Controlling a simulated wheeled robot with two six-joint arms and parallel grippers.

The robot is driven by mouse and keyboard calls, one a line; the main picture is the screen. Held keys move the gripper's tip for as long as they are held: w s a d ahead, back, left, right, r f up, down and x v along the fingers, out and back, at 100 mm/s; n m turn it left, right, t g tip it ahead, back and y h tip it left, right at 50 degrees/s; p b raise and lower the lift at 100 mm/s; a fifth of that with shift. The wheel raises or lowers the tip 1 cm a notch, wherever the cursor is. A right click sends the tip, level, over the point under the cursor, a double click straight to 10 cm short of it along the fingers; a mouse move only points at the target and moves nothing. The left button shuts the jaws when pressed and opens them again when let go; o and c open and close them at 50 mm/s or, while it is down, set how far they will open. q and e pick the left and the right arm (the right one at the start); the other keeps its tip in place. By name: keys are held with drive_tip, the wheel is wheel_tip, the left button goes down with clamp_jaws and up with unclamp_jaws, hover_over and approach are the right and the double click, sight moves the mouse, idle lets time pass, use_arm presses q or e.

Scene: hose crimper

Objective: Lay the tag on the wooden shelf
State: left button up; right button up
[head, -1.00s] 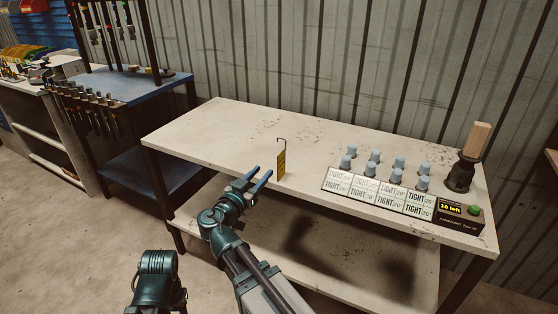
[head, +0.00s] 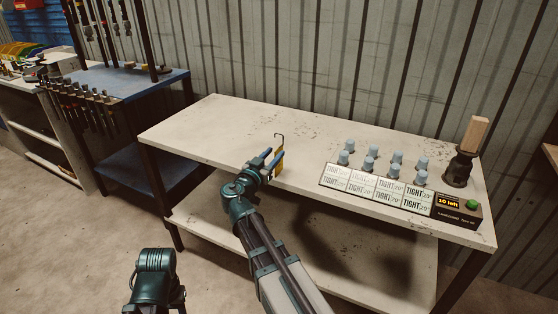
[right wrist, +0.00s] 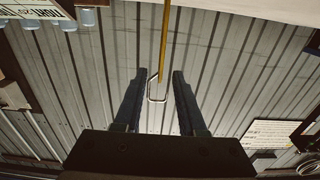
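The yellow tag (head: 280,149) with a thin wire hook on top stands upright near the front edge of the pale workbench. In the right wrist view the tag (right wrist: 164,40) shows edge-on as a narrow yellow strip, its wire loop between my fingers. My right gripper (head: 271,158) is at the tag, one finger on each side. In the right wrist view its fingers (right wrist: 158,75) are apart, with a gap on both sides of the wire. I cannot clearly tell which surface is the wooden shelf.
The workbench (head: 215,125) has a lower shelf (head: 355,255). On its right are a panel of TIGHT labels (head: 375,187), several blue-grey fittings (head: 371,150), a "10 left" box (head: 457,210) and a dark holder with a wooden block (head: 475,135). A blue-topped rack (head: 150,85) stands left.

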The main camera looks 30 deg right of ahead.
sight(279, 148)
drive_tip(key=x, duration=0.4)
drive_tip(key=shift+w+d+f, duration=0.1)
drive_tip(key=shift+f, duration=0.2)
clamp_jaws()
